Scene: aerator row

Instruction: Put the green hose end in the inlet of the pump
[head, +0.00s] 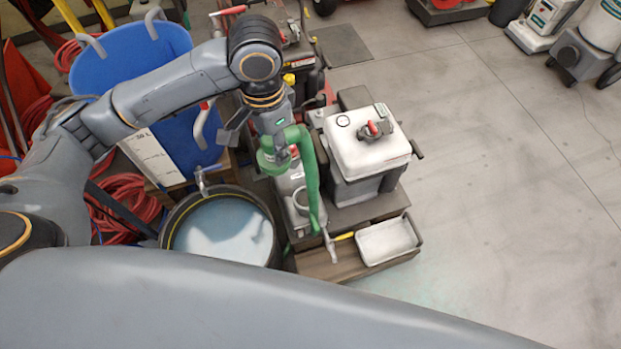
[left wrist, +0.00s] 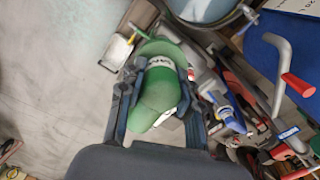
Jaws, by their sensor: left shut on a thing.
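The green hose end (head: 270,156) is held in my left gripper (head: 276,126), above the machines on the low wooden platform. Its green hose (head: 312,185) hangs down on the right side of it. In the left wrist view, the green hose end (left wrist: 157,92) lies between the two dark fingers of my left gripper (left wrist: 160,88), shut on it. Below it in the head view stands a light grey unit with a round upward opening (head: 302,198), which looks like the pump inlet. The hose end is apart from this opening, and the hose partly covers the unit. My right gripper is not in view.
A white-topped machine (head: 368,150) stands right of the hose. A white tray (head: 388,240) is at the platform's front right. A round dark-rimmed tub of water (head: 222,232) stands left, with a blue bin (head: 135,62) behind.

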